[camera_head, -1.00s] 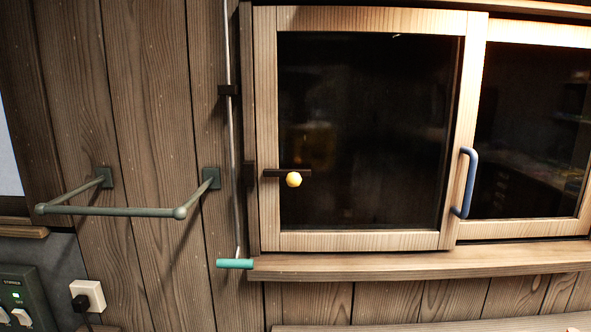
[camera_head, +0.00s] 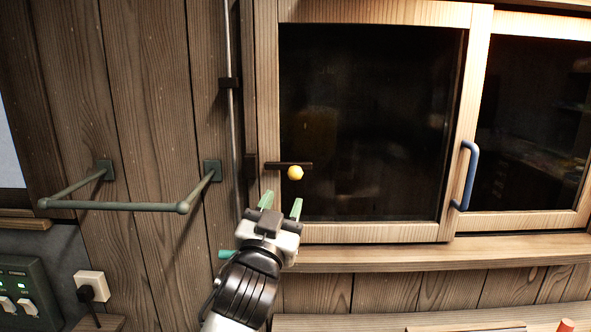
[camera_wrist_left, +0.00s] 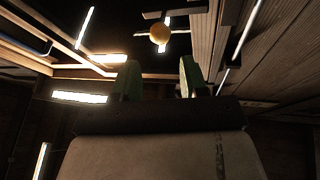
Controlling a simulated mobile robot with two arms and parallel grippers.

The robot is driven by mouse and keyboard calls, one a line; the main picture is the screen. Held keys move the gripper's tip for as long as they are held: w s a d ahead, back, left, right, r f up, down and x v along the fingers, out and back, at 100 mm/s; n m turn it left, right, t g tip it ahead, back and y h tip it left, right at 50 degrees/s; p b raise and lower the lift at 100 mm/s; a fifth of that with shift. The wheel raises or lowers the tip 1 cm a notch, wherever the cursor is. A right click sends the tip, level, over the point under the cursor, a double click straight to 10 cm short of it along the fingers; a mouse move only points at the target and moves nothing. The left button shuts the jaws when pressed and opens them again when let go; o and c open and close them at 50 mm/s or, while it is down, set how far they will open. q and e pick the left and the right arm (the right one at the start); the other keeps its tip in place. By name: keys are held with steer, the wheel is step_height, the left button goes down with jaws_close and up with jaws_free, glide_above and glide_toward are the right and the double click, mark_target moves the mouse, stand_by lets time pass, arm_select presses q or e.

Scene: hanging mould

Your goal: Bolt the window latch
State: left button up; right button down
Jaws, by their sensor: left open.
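The window latch is a dark bar (camera_head: 277,166) lying level across the left stile of the left window pane, with a round yellow knob (camera_head: 295,173) near its right end. A dark keeper block (camera_head: 250,168) sits on the frame just left of the bar, with a gap between them. My left gripper (camera_head: 281,202) is open and empty, below the knob and apart from it, its green fingers pointing up. In the left wrist view the knob (camera_wrist_left: 160,33) shows beyond and between the two fingertips (camera_wrist_left: 160,75). My right gripper is not in view.
A green towel rail (camera_head: 115,206) juts from the wall at left. A thin vertical rod (camera_head: 230,120) with a teal handle (camera_head: 226,254) hangs beside the window. A blue handle (camera_head: 467,175) is on the window at right. The sill (camera_head: 400,253) runs below.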

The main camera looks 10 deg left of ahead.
mark_target(293, 179)
arm_select(q)
steer(key=p+x, duration=0.3)
steer(key=x, duration=0.5)
steer(key=shift+w+r, duration=0.15)
steer(key=shift+w, duration=0.55)
